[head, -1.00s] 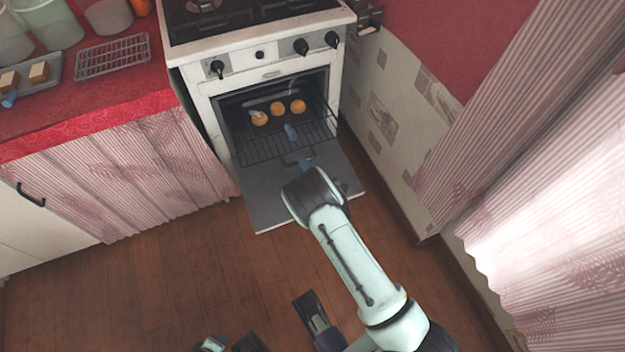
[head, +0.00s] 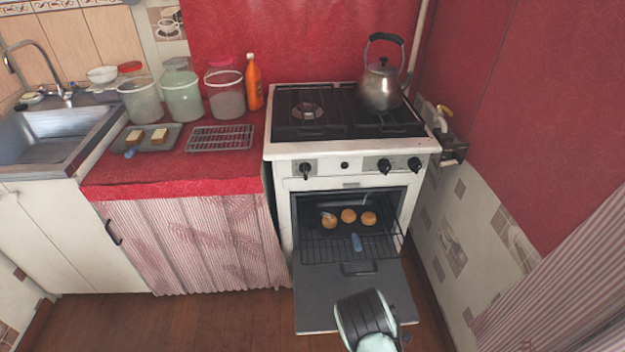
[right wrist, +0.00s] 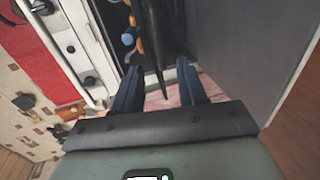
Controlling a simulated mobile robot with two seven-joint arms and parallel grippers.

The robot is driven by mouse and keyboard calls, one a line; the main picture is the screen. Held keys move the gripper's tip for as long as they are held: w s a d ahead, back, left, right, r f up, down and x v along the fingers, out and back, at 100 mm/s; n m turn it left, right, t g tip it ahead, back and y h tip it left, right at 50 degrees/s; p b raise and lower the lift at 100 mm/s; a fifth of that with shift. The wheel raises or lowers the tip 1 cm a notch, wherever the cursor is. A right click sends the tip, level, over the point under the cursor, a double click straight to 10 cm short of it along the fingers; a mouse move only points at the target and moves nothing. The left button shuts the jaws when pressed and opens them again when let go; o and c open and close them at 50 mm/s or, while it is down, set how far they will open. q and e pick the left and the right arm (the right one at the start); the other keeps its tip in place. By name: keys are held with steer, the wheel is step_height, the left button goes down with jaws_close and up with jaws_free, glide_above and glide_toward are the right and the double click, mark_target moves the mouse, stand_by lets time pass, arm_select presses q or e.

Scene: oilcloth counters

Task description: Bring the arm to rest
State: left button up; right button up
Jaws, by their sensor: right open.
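My right arm comes in at the bottom of the head view, with its dark wrist end (head: 366,312) in front of the lowered oven door (head: 318,303). Its fingers are hidden there. In the right wrist view my right gripper (right wrist: 158,82) is open, with its two dark blue fingers apart. A dark bar shows beyond and between them; I cannot tell how far off it is. Nothing is held. My left gripper is not in view.
The stove (head: 350,150) has its oven open. Round buns (head: 348,215) and a blue handle (head: 357,243) show at the rack (head: 325,249). A kettle (head: 380,88) stands on top. The counter (head: 180,178) holds a bread tray (head: 173,142), a wire rack (head: 221,138) and jars. Floor is clear at left.

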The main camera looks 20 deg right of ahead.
steer(key=s+f+m+g, duration=0.5)
steer(key=s+f+m, duration=0.2)
steer(key=f, duration=0.1)
steer(key=s+a+f+m+g+y, duration=0.2)
steer(key=s+a+m+g+y, duration=0.15)
steer(key=s+a+m, duration=0.35)
steer(key=s+a+f+m+g+y, duration=0.3)
steer(key=s+a+m+g, duration=0.25)
steer(key=s+a, duration=0.3)
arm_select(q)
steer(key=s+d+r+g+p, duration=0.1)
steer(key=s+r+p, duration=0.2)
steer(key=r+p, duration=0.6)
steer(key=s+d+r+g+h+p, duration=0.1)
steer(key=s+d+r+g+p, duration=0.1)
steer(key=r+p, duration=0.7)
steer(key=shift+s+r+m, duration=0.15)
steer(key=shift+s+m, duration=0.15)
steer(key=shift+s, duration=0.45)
arm_select(e)
steer(key=s+a+r+g, duration=0.1)
steer(key=s+r, duration=0.2)
steer(key=r, duration=0.6)
steer(key=s+a+r+g, duration=0.1)
steer(key=s+r, duration=0.3)
steer(key=r, duration=0.5)
steer(key=shift+a+r+y, duration=0.3)
steer(key=shift+a+y, duration=0.05)
steer(key=shift+a, duration=0.15)
